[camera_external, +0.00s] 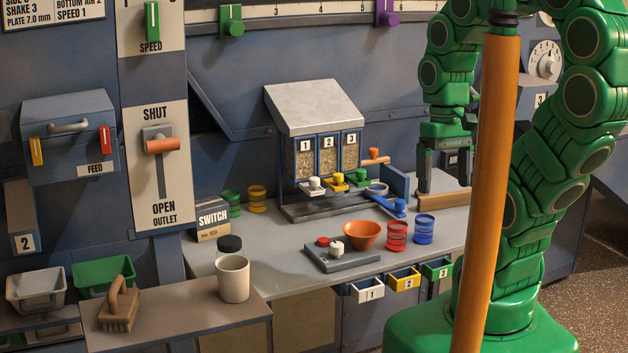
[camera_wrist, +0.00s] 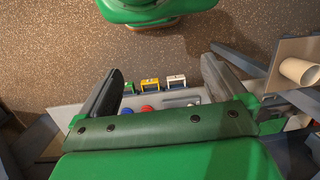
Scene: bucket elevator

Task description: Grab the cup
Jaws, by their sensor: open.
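The cup (camera_external: 233,278) is a plain cream-white cylinder. It stands upright on the grey side shelf at the lower left in the external view. It also shows at the right edge of the wrist view (camera_wrist: 299,71). My gripper (camera_external: 441,186) hangs at the right end of the workbench, far to the right of the cup and apart from it. Its fingers point down and are spread. The wrist view shows the two dark fingers (camera_wrist: 162,72) with nothing held between them.
On the bench (camera_external: 290,262) are an orange bowl (camera_external: 362,235), red rings (camera_external: 396,234), blue rings (camera_external: 424,230) and a hopper stand (camera_external: 314,105). An orange post (camera_external: 487,190) rises in the foreground.

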